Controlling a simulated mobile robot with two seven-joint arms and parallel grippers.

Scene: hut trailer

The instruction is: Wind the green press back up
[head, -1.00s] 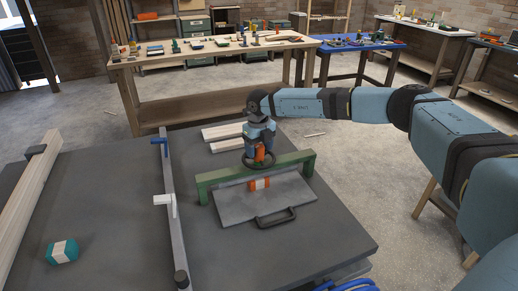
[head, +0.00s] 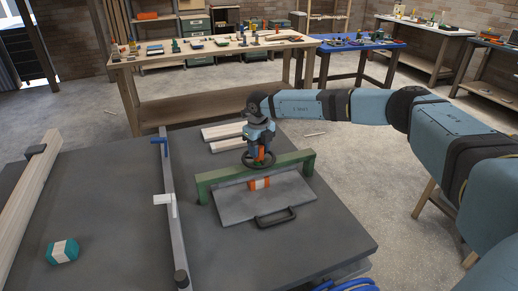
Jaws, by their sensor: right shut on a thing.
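The green press (head: 212,179) stands on the dark table, a green frame bridging a grey plate (head: 240,206) with a black handle (head: 275,217) at its front. A black handwheel (head: 259,160) sits on top of the frame's crossbar. An orange and white piece (head: 259,183) shows under the crossbar, on or just above the plate; I cannot tell which. My right gripper (head: 260,152) points down at the handwheel from above and is shut on it. The fingertips are partly hidden by the wheel. My left gripper is not in view.
A grey rail (head: 172,215) with a blue and a white clamp runs along the table left of the press. Pale boards (head: 222,130) lie behind the press. A teal and white roll (head: 62,251) and a long timber (head: 25,195) lie at left.

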